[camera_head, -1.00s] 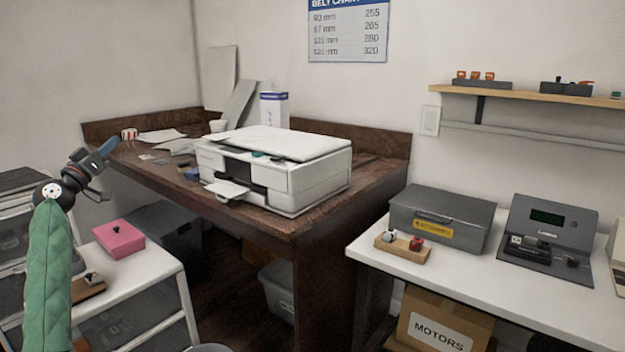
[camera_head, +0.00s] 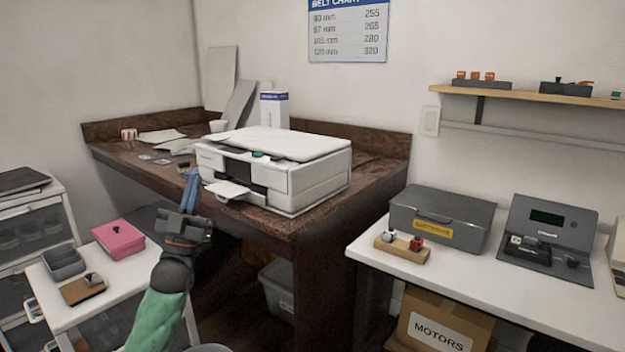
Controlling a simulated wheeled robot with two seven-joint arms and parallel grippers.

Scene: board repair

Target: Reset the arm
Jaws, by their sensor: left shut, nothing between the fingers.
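My left gripper (camera_head: 190,188) is in the camera_head view, left of centre. Its blue fingers point up and are closed together with nothing held. It appears in front of the dark wooden desk's (camera_head: 330,225) front edge, just left of the white printer (camera_head: 275,168). My left arm, in a green sleeve, comes up from the bottom edge. My right gripper is not in view.
A white drawer unit (camera_head: 105,295) at left bears a pink box (camera_head: 118,240), a grey bin (camera_head: 64,262) and a brown block (camera_head: 83,290). A white table (camera_head: 470,284) at right bears a grey case (camera_head: 440,218) and a grey device (camera_head: 548,238).

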